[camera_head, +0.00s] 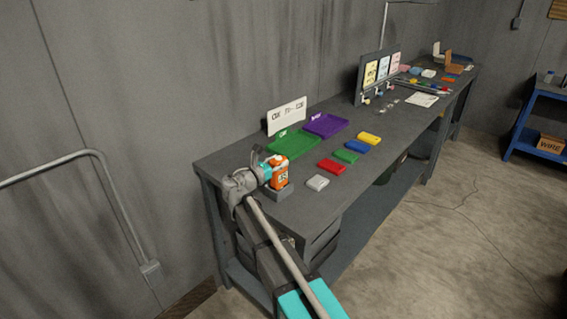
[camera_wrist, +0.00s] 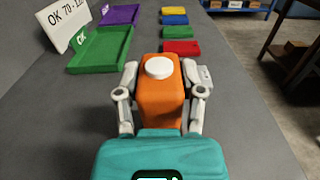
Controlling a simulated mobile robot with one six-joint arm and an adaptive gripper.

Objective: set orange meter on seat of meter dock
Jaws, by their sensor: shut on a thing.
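The orange meter (camera_head: 279,172) has a pale round top and a small label on its side. In the wrist view the orange meter (camera_wrist: 161,103) stands between the two fingers of my gripper (camera_wrist: 161,80), which is shut on it. In the head view my gripper (camera_head: 266,169) reaches it from the left. The grey meter dock (camera_head: 280,194) is a low block near the bench's front left edge. The meter is upright right over the dock, and I cannot tell whether it touches the seat. In the wrist view the dock is hidden.
A green tray (camera_head: 292,146) and a purple tray (camera_head: 326,125) lie behind, with a white sign (camera_head: 287,116).

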